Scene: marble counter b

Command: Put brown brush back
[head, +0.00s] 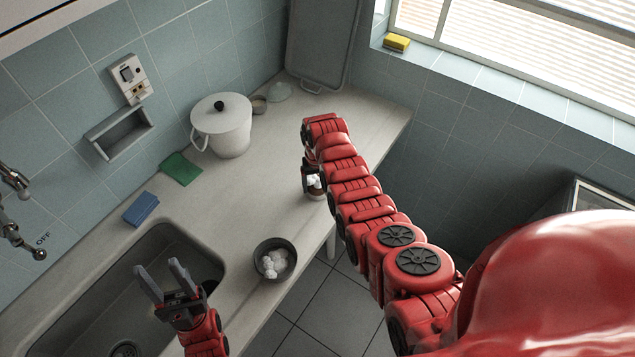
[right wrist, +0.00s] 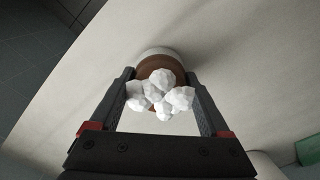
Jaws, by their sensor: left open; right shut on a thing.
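I cannot make out a brown brush in either view. My right gripper (right wrist: 158,75) is shut on a small round brown container with a pale rim (right wrist: 158,55), with white lumps (right wrist: 160,92) at its near side. In the head view the container (head: 316,196) and lumps show at my right gripper (head: 312,178), near the counter's front edge, partly hidden by my arm. I cannot tell whether the container touches the counter. My left gripper (head: 158,266) is open and empty above the sink (head: 195,240).
A dark bowl of white lumps (head: 289,262) stands on the counter (head: 240,205) near the front edge. A white pot (head: 225,130), green cloth (head: 180,169) and blue sponge (head: 140,208) lie toward the wall. A tray (head: 318,45) leans at the back. Counter between pot and bowl is clear.

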